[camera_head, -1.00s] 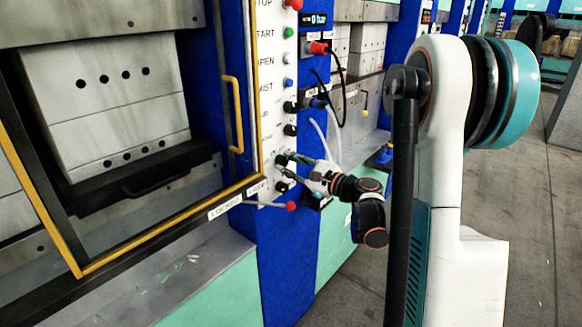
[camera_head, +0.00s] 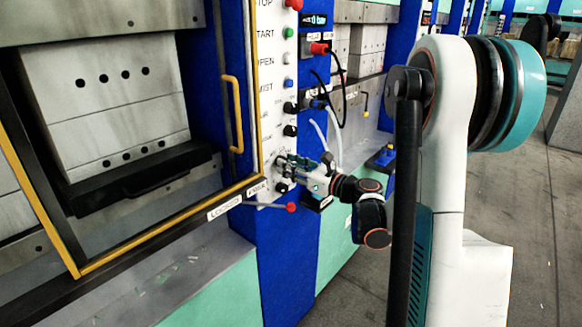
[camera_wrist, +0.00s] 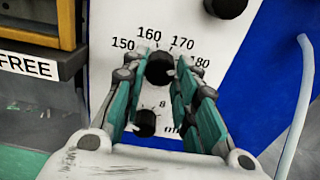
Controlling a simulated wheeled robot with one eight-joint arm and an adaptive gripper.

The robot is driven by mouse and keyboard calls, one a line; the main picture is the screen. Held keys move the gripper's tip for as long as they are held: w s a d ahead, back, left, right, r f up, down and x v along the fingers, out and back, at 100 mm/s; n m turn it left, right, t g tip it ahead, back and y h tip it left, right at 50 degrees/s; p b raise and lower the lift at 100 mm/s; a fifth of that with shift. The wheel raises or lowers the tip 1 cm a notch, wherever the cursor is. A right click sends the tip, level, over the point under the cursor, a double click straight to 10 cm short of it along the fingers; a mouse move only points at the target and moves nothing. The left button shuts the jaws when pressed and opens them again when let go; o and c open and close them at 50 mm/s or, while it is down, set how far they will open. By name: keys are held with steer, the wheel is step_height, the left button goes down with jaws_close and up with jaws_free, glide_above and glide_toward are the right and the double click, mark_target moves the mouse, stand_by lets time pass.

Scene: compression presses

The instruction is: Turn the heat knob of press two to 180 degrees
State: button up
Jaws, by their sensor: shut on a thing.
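The heat knob (camera_wrist: 159,70) is a round black knob on the white control panel, with a printed scale reading 150, 160, 170 and 180 around its top. My gripper (camera_wrist: 161,62) is shut on it, with one teal-padded finger on each side. The 180 mark lies up and right of the knob, partly beside the right finger. I cannot make out where the knob's pointer stands. In the head view my gripper (camera_head: 282,166) reaches the lower part of the press's panel from the right and covers the knob.
A smaller black timer knob (camera_wrist: 145,122) sits just below, between the fingers. Another black knob (camera_wrist: 226,6) is above right. A red-tipped lever (camera_head: 291,207) sticks out below my gripper. A yellow-handled door (camera_head: 236,115) stands left. A pale hose (camera_wrist: 300,90) hangs right.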

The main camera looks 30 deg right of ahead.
steer(key=shift+f, duration=0.1)
stand_by(0.4)
steer(key=o, duration=1)
steer(key=shift+o, duration=0.2)
steer(key=v, duration=1.2)
